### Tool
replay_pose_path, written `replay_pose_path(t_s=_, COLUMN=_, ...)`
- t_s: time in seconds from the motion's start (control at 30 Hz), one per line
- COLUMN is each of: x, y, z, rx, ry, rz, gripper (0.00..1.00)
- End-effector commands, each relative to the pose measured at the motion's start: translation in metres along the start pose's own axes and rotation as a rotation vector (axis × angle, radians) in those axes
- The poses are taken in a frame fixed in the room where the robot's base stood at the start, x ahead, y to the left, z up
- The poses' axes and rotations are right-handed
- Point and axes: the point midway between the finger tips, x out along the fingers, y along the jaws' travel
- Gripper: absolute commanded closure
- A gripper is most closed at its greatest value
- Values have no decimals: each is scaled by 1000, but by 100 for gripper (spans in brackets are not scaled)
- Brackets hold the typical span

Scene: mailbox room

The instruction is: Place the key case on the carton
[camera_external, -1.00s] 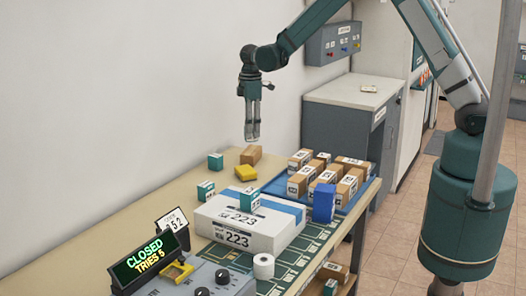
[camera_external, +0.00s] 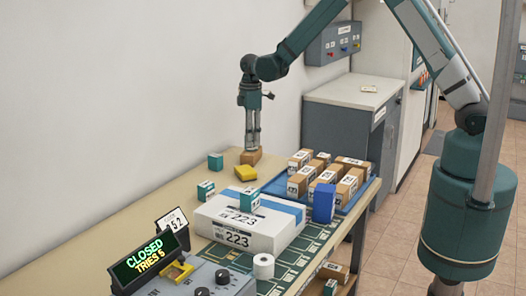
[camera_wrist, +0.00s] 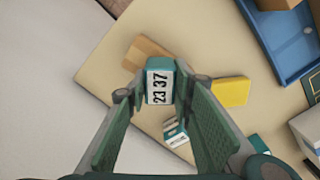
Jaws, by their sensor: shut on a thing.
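My gripper (camera_external: 253,143) points straight down at the far end of the table. In the wrist view its fingers (camera_wrist: 160,85) are shut around a small teal box (camera_wrist: 160,82) with a white label reading 23 37. A plain brown block (camera_external: 251,158) is at the fingertips in the outside view; it also shows just beyond the teal box in the wrist view (camera_wrist: 143,50). The white carton (camera_external: 225,238), marked 223 with a blue strip, lies nearer the camera. Another teal box (camera_external: 250,199) stands on it. I cannot tell which item is the key case.
A blue tray (camera_external: 357,203) of brown boxes and a blue block (camera_external: 323,203) are to the right. A console (camera_external: 200,277) reading CLOSED, TRIES 5 is in front.

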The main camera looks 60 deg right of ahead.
Motion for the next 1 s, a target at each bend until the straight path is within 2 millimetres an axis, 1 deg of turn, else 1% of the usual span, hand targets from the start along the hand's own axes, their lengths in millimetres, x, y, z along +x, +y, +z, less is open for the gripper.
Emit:
replay_pose_path(t_s=0.27, x=4, y=0, z=0, rx=0, ry=0, rz=0, gripper=89)
replay_pose_path(t_s=0.3, x=3, y=0, z=0, rx=0, ry=0, rz=0, gripper=72)
replay_pose_path(t_s=0.4, x=3, y=0, z=0, rx=0, ry=0, rz=0, gripper=61)
replay_pose_path(t_s=0.77, x=2, y=0, z=0, rx=0, ry=0, rz=0, gripper=61)
replay_pose_path(t_s=0.93, x=-2, y=0, z=0, rx=0, ry=0, rz=0, gripper=61)
replay_pose_path(t_s=1.0, x=-7, y=0, z=0, rx=0, ry=0, rz=0, gripper=61)
